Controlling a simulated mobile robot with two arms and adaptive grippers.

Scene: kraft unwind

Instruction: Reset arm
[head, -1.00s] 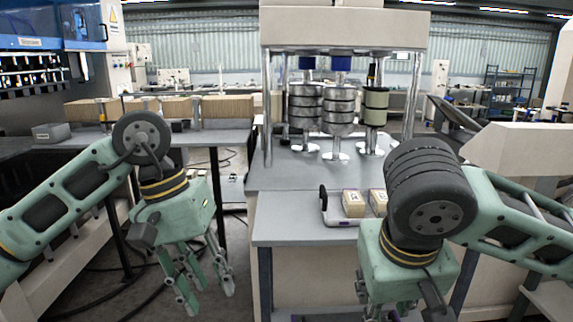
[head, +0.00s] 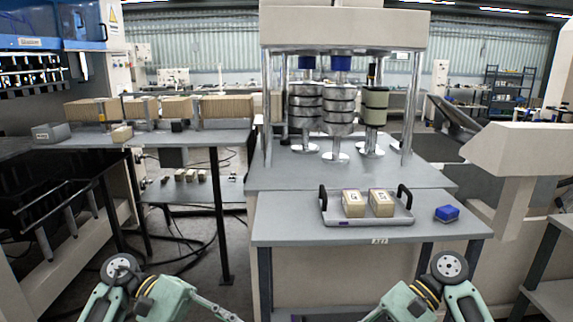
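My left gripper (head: 215,308) is low at the bottom edge of the head view, left of the grey bench. Part of its fingers shows, pointing right, and the rest is cut off. My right gripper (head: 385,312) is at the bottom edge in front of the bench, with its fingertips out of frame. Neither gripper is seen touching anything. I cannot tell whether either is open or shut.
A grey tray (head: 345,220) with black handles holds two labelled boxes (head: 353,204) (head: 381,203) on the bench (head: 275,229). A blue block (head: 447,213) lies right of it. The press (head: 343,28) stands behind. A side table (head: 190,138) holds several cartons.

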